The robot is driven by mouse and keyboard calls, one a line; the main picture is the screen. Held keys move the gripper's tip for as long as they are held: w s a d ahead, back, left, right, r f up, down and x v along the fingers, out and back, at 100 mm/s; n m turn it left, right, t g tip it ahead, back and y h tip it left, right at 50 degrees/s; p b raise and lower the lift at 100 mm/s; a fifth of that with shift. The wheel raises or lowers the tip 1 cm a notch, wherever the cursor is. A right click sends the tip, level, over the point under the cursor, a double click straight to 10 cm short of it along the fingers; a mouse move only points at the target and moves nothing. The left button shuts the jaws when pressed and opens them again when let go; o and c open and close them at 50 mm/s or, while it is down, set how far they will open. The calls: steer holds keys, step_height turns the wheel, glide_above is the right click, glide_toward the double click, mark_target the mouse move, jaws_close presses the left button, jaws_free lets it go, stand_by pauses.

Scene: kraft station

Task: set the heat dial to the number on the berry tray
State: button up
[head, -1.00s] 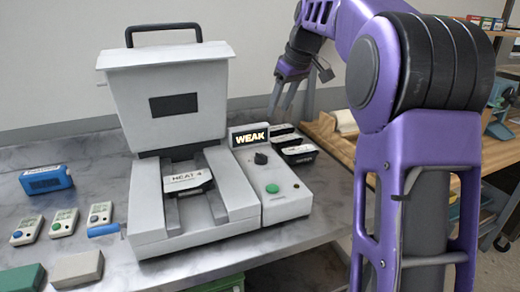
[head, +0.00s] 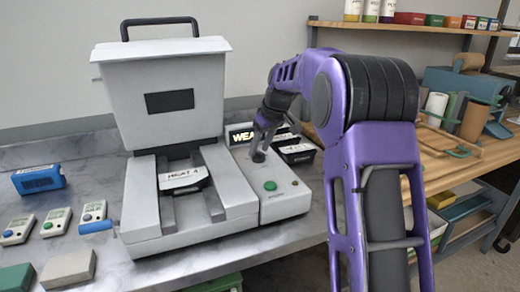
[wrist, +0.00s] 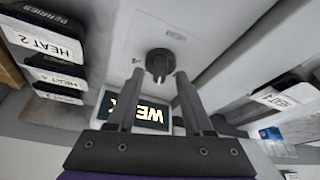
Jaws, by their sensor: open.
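The heat dial (head: 258,157) is a small black knob on the light grey control panel. In the wrist view the dial (wrist: 160,62) sits between my open fingertips, and I cannot tell whether they touch it. My gripper (head: 262,149) points down over the dial; its two fingers (wrist: 158,76) show in the wrist view. The berry tray (wrist: 57,45), black with a white label reading HEAT 2, is at the upper left of the wrist view. The lit display (head: 243,137) shows WEAK, partly hidden by my gripper.
A lidded press (head: 160,95) stands left of the panel, lid raised, holding a tray labelled HEAT 4 (head: 184,180). A green button (head: 270,186) is in front of the dial. More black trays (wrist: 58,78) lie behind the panel. Small timers (head: 56,222) and a blue box (head: 40,180) are at left.

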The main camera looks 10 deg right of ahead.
steer(key=shift+f, duration=0.15)
steer(key=shift+c, duration=0.3)
jaws_close()
steer(key=shift+a+m, duration=0.1)
steer(key=shift+m, duration=0.3)
steer(key=m+p, duration=0.1)
steer(key=m+h, duration=0.1)
steer(key=shift+a+r+m+p, duration=0.1)
steer(key=shift+r+m+p, duration=0.1)
steer(key=shift+m+p, duration=0.2)
steer(key=m+h+p, duration=0.1)
steer(key=m, duration=0.1)
steer(key=m+h+p, duration=0.1)
steer(key=m, duration=0.1)
steer(key=shift+a+t, duration=0.15)
steer(key=shift+t, duration=0.15)
steer(key=m+p, duration=0.1)
steer(key=m, duration=0.1)
steer(key=m+h+p, duration=0.1)
steer(key=m, duration=0.1)
steer(key=shift+w+a+h, duration=0.1)
steer(key=shift+h, duration=0.2)
steer(key=shift+f+m+g+h+p, duration=0.1)
steer(key=shift+m+g+h+p, duration=0.35)
steer(key=shift+m, duration=0.65)
steer(key=shift+m+g+h+p, duration=0.15)
steer(key=shift+m+g+p, duration=0.2)
steer(key=shift+m+p, duration=0.55)
steer(key=shift+m, duration=0.3)
